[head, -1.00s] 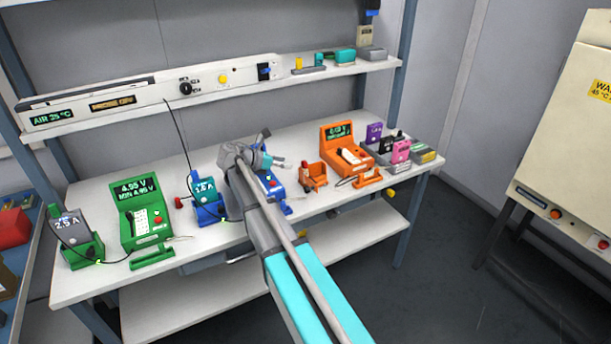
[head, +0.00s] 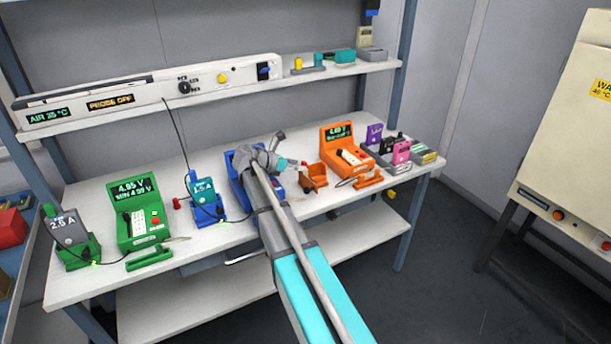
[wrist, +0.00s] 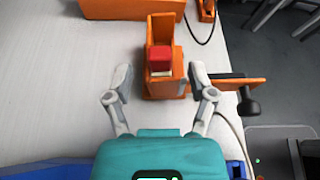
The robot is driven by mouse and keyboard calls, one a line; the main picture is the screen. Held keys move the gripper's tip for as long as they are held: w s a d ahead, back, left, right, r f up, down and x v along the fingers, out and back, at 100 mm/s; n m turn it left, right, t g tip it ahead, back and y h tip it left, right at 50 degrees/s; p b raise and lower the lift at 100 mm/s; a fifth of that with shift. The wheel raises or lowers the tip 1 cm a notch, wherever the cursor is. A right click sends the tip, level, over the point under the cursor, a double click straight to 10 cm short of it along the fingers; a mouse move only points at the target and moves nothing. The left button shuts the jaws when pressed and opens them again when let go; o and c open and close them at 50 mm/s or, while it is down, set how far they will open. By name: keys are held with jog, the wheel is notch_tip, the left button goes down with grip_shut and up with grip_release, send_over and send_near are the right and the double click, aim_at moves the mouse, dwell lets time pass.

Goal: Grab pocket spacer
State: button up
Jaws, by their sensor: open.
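A red block (wrist: 160,56), which may be the pocket spacer, sits in a small orange holder (wrist: 161,24) with a pale piece just in front of it. In the head view the small orange holder (head: 319,182) stands on the bench, with a bit of red (head: 304,164) at its left. My gripper (wrist: 160,75) is open and empty. Its two fingertips are left and right of the holder's near end, with gaps showing on both sides. In the head view my gripper (head: 284,163) is just left of the holder, above the blue unit.
An orange arm with a black knob (wrist: 248,104) sticks out right of the holder. A larger orange tester (head: 342,143) stands behind it. A blue unit (head: 236,180) lies below my gripper. Green units (head: 137,207) stand at left. White bench surface is clear left of the holder.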

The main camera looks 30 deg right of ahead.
jog(key=shift+d+f, duration=0.2)
jog(key=shift+d, duration=0.35)
grip_shut()
jog(key=shift+s+r, duration=0.1)
dwell(0.4)
jog(key=shift+s+d+r+p, duration=0.15)
jog(key=shift+s+r+p, duration=0.35)
jog(key=shift+r+p, duration=0.15)
jog(key=s+d+r+p, duration=0.2)
jog(key=s+r+p, duration=0.1)
jog(key=s, duration=0.3)
jog(key=s+d+r+p, duration=0.1)
jog(key=s+r+p, duration=0.2)
jog(key=s, duration=0.3)
jog(key=shift+d+r+p, duration=0.25)
jog(key=shift+d+p, duration=0.05)
jog(key=shift+d, duration=0.1)
